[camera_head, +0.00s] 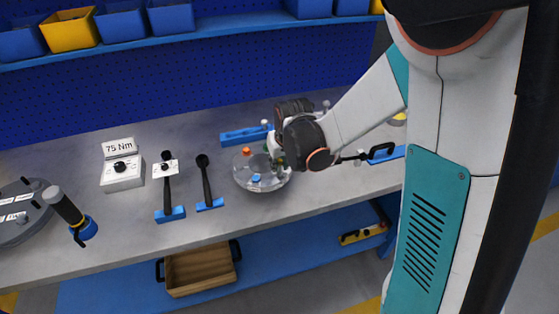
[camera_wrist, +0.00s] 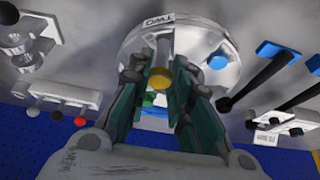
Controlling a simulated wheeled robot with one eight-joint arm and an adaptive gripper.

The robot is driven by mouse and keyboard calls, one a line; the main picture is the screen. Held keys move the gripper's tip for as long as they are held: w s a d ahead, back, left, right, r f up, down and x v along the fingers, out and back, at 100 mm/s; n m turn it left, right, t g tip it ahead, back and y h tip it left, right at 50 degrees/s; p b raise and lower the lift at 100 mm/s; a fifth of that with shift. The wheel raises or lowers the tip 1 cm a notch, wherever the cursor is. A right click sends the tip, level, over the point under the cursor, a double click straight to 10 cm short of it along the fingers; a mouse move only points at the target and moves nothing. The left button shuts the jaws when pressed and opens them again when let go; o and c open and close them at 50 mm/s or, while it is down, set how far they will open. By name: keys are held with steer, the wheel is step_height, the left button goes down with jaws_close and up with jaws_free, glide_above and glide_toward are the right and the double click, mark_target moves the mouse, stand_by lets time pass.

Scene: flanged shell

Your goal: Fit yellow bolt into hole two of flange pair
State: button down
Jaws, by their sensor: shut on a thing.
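The flange pair (camera_head: 245,182) is a round, shiny metal disc on the workbench; in the wrist view (camera_wrist: 205,35) it lies in front of my fingers with a "TWO" label at its rim. My gripper (camera_wrist: 160,65) is shut on the yellow bolt (camera_wrist: 159,82), whose round head shows between the green-lined fingers, over the flange near that label. The bolt's lower end and the hole are hidden, so I cannot tell whether it is inside. A blue bolt (camera_wrist: 217,61) and a green bolt (camera_wrist: 149,100) sit in the flange. An orange bolt (camera_head: 246,152) shows at its far left.
A white "75 Nm" box (camera_head: 122,174) is farther left. A blue holder (camera_head: 243,135) lies behind the flange. The front bench edge below it is clear.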

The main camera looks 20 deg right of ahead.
mark_target(280, 166)
steer(key=shift+f+b, duration=1.35)
steer(key=shift+f, duration=0.3)
steer(key=c, duration=1.4)
jaws_free()
steer(key=shift+o, duration=0.2)
steer(key=shift+r, duration=0.15)
steer(key=v, duration=1.2)
steer(key=shift+s, duration=0.1)
steer(key=s+r+t, duration=0.1)
steer(key=s+r, duration=0.1)
steer(key=s, duration=0.7)
steer(key=s+r+t, duration=0.1)
steer(key=s+r, duration=0.2)
steer(key=s, duration=0.6)
steer(key=shift+r+t, duration=0.2)
steer(key=shift+t, duration=0.1)
